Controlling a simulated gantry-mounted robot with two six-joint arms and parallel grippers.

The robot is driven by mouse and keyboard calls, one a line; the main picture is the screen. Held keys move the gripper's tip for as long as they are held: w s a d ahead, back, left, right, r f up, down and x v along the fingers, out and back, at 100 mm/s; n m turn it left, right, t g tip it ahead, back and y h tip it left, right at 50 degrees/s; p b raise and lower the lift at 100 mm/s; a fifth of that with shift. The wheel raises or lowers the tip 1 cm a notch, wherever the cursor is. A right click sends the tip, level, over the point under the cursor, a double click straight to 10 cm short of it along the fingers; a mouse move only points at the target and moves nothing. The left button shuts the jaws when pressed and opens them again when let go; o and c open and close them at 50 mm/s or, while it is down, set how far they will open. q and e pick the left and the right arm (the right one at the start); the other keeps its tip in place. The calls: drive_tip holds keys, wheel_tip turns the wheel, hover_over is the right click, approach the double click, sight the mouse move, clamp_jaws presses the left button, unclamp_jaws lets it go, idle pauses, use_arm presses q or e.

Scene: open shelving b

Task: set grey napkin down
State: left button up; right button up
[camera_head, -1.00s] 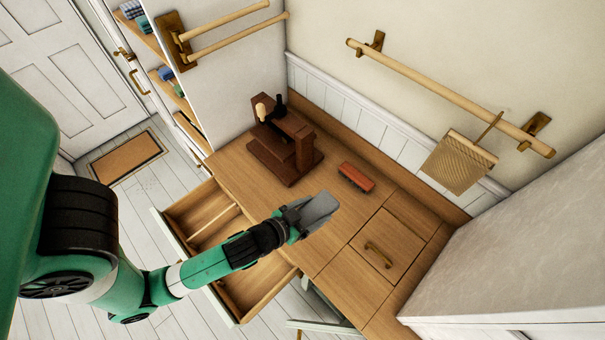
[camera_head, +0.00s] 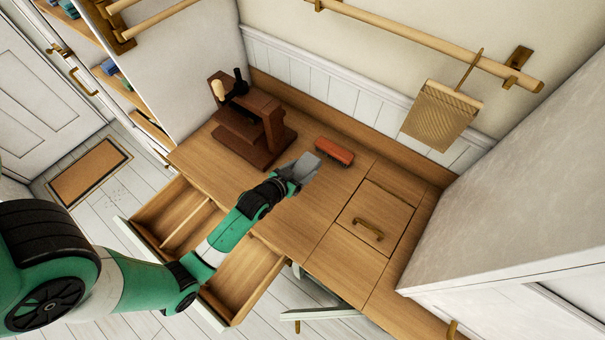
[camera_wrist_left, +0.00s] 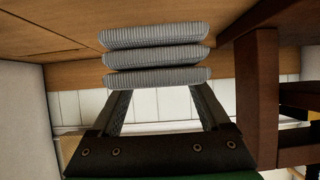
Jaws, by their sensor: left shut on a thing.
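The grey napkin (camera_head: 307,166) is a small folded, ribbed stack over the wooden countertop, between the dark wooden stand and the red brush. It also shows close up in the left wrist view (camera_wrist_left: 157,55), as several thick folds. My left gripper (camera_head: 295,176) is shut on the napkin's near edge; its two fingers also show in the left wrist view (camera_wrist_left: 163,100). The napkin is close to the countertop (camera_head: 310,220), but I cannot tell whether it touches. My right gripper is not in view.
A dark wooden stand (camera_head: 247,140) with upright handles is left of the napkin. A red brush (camera_head: 334,152) lies just beyond it. A pulled-out drawer (camera_head: 240,280) is under my left arm. A handled panel (camera_head: 376,219) lies at right.

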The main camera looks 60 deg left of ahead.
sight(304, 169)
use_arm(q)
drive_tip(key=shift+w+a+f, duration=0.3)
drive_tip(key=shift+w+f, duration=0.05)
drive_tip(key=shift+f, duration=0.15)
drive_tip(key=shift+w+a+f, duration=0.25)
drive_tip(key=shift+w+f, duration=0.05)
drive_tip(key=shift+f, duration=0.2)
drive_tip(key=shift+w+a+f+b, duration=0.1)
drive_tip(key=shift+f+b, duration=0.2)
wheel_tip(304, 169, down, 3)
drive_tip(key=shift+f+b, duration=0.1)
drive_tip(key=shift+b, duration=0.45)
drive_tip(key=shift+w, duration=0.1)
drive_tip(key=shift+f, duration=0.15)
drive_tip(key=o, duration=1.3)
